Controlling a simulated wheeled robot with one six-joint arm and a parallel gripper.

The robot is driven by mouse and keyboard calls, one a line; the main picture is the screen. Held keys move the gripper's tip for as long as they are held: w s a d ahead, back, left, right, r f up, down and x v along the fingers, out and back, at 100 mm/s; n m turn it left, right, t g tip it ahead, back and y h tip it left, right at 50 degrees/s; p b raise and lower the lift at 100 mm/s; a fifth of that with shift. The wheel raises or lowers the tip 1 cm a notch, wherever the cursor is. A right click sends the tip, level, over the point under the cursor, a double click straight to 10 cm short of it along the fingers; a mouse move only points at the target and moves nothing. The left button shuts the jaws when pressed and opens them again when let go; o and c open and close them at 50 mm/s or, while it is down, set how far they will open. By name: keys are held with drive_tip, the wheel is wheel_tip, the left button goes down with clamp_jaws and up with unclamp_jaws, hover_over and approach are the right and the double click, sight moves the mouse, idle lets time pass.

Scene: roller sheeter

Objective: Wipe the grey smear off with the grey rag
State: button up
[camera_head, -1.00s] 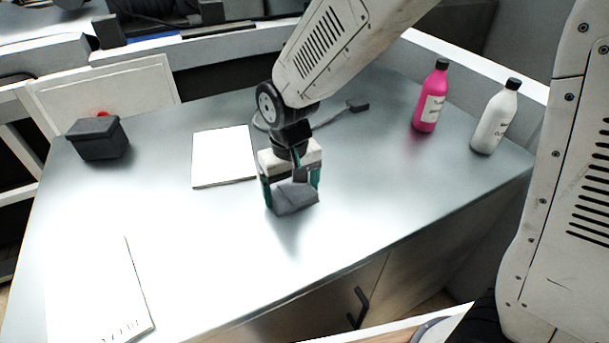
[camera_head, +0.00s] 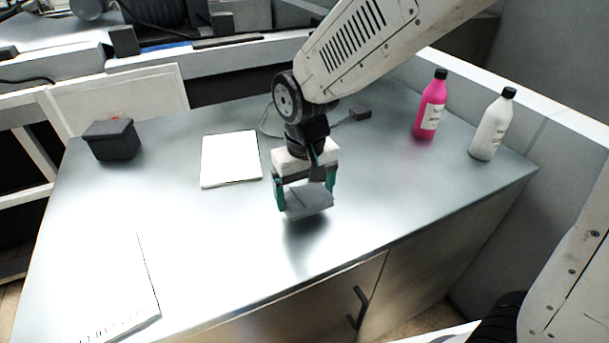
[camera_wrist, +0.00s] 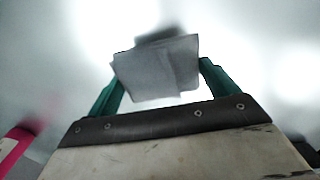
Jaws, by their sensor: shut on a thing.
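My gripper (camera_head: 305,193), with green fingers, is shut on the grey rag (camera_head: 312,204). It points down over the middle of the metal worktop (camera_head: 240,245). In the wrist view the folded rag (camera_wrist: 155,70) sits between the green fingertips. A dark patch (camera_wrist: 165,34) shows just beyond the rag there; I cannot tell smear from shadow. In the head view a dark soft patch lies on the worktop under the rag. No clearly separate smear shows, and the rag hides some surface. I cannot tell whether the rag touches the worktop.
A white pad (camera_head: 231,158) lies left of my gripper, with a cable (camera_head: 340,121) behind. A dark box (camera_head: 112,140) stands far left. A paper sheet (camera_head: 105,295) lies front left. A pink bottle (camera_head: 430,107) and a white bottle (camera_head: 491,127) stand right. The front middle is clear.

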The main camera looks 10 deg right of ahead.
drive_tip(key=shift+r, duration=2.05)
